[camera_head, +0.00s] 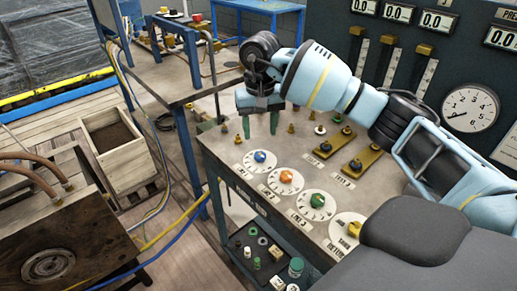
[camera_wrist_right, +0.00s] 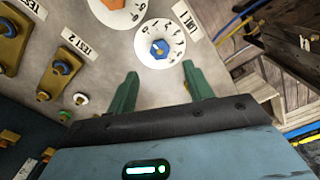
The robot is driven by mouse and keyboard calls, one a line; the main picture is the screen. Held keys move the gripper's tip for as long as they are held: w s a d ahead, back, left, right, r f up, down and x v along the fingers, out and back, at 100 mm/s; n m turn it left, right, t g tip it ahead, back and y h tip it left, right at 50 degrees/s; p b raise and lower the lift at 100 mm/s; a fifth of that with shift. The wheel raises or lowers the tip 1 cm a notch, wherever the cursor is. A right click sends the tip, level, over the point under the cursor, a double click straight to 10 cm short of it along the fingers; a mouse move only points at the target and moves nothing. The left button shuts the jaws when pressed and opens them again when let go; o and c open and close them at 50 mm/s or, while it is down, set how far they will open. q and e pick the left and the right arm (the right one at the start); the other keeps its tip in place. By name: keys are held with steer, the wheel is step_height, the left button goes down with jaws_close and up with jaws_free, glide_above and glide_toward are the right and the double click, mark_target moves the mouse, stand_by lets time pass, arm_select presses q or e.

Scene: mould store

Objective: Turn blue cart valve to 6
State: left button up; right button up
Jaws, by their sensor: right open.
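The blue valve knob (camera_head: 259,156) sits on a round white numbered dial (camera_head: 262,167) at the far left end of the row of dials on the grey cart top. In the right wrist view the blue knob (camera_wrist_right: 159,48) is seen from above, its dial (camera_wrist_right: 146,59) marked with digits; which digit it points at is too small to tell. My right gripper (camera_head: 261,130) is open and empty, behind and above the blue knob. In the right wrist view its green fingers (camera_wrist_right: 162,73) are spread to either side, below the knob and apart from it. My left gripper is out of view.
Orange (camera_head: 286,176), green (camera_head: 317,200) and yellow (camera_head: 354,228) knobs stand on neighbouring dials. Brass test levers (camera_head: 335,139) and small fittings sit behind them. A dark gauge panel (camera_head: 468,70) rises at the back. A lower shelf (camera_head: 262,240) holds loose parts.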

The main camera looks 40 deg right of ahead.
mark_target(260, 154)
step_height(260, 154, down, 8)
steer(key=shift+r, duration=0.2)
stand_by(0.3)
steer(key=c, duration=1)
